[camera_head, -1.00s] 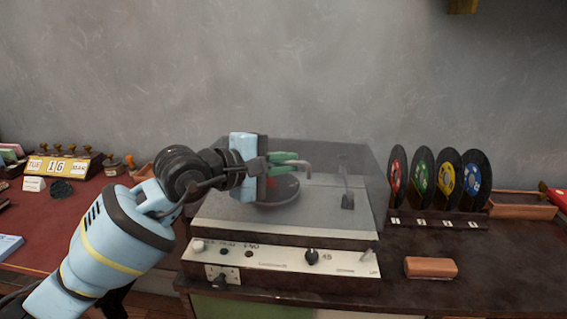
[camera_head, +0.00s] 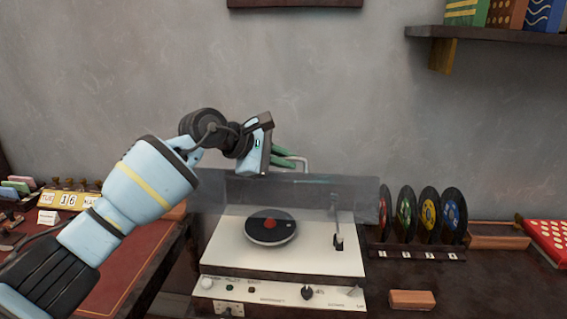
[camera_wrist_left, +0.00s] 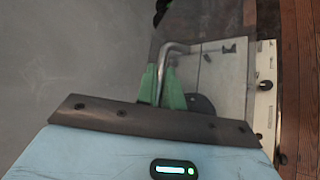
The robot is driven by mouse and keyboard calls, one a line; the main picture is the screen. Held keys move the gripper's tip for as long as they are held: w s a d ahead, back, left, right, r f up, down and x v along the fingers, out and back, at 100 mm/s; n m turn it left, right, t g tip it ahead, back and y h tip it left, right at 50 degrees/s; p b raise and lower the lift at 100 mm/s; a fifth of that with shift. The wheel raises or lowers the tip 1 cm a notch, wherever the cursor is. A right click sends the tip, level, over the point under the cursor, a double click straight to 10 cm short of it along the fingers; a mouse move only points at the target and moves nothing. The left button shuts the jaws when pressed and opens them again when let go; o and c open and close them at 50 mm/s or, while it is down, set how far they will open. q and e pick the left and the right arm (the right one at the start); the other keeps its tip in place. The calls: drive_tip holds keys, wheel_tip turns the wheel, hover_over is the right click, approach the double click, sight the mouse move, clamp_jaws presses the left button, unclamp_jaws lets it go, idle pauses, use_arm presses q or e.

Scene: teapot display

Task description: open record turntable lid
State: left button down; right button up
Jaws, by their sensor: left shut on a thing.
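The record turntable (camera_head: 225,252) stands on a dark cabinet, with a black record (camera_head: 262,234) on its platter and the tonearm (camera_head: 338,236) at its right. Its clear lid (camera_head: 350,192) is raised and tilted up at the back, so the deck shows from the front. My left gripper (camera_head: 296,162) is above the lid's edge, its green fingers shut on the metal lid handle (camera_head: 305,165). In the left wrist view the handle (camera_wrist_left: 166,62) runs between the green fingers (camera_wrist_left: 160,88). My right gripper is in neither view.
Several upright records (camera_head: 428,215) stand in a rack right of the turntable, close to the lid. A brown block (camera_head: 412,299) lies at the front right. A wall shelf (camera_head: 500,36) hangs at upper right. A date display (camera_head: 68,199) stands on the red-topped desk at left.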

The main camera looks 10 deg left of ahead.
use_arm(q)
drive_tip(key=shift+w+r, duration=0.3)
drive_tip(key=shift+r, duration=0.2)
drive_tip(key=c, duration=1.8)
unclamp_jaws()
drive_tip(key=shift+f, duration=0.1)
drive_tip(key=shift+v, duration=3.9)
drive_tip(key=shift+o, duration=0.3)
